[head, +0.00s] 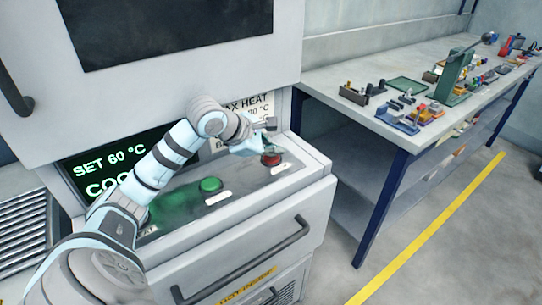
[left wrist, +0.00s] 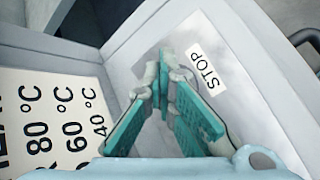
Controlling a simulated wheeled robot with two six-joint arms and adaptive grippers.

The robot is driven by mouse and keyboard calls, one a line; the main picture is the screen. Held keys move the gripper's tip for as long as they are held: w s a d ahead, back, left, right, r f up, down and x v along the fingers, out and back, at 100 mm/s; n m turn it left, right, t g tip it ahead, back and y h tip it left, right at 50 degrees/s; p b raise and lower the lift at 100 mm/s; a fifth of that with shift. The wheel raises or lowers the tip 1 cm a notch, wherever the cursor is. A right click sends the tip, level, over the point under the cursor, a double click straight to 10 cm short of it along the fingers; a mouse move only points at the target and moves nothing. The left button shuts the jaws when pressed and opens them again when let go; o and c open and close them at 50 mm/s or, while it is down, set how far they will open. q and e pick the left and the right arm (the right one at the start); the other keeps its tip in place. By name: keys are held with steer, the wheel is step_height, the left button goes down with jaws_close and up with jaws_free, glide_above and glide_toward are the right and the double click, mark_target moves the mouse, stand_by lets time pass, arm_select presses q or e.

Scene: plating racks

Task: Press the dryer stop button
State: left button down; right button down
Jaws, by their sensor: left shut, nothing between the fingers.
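The red stop button (head: 271,159) sits at the right end of the dryer's sloped control panel (head: 245,179), with a white label below it. My left gripper (head: 264,149) is shut and empty, its fingertips right at the top of the red button; I cannot tell whether they touch it. In the left wrist view, the shut teal fingers (left wrist: 166,62) point at the panel beside the white STOP label (left wrist: 206,69); the button is hidden behind them. My right gripper is in neither view.
A green button (head: 210,185) with a glow is left of the red one. A display (head: 105,170) reads SET 60 °C. A drawer handle (head: 245,262) sticks out below the panel. A blue-legged workbench (head: 343,108) with parts stands to the right.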

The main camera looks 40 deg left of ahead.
mark_target(272, 158)
arm_select(q)
steer(key=shift+d+f, duration=0.15)
stand_by(0.3)
steer(key=shift+r+p, duration=0.45)
steer(key=shift+r, duration=0.2)
steer(key=shift+w+a+r, duration=0.1)
steer(key=shift+a+r, duration=0.15)
steer(key=shift+r+p, duration=0.15)
steer(key=shift+p, duration=0.15)
step_height(272, 158, up, 5)
steer(key=p, duration=0.4)
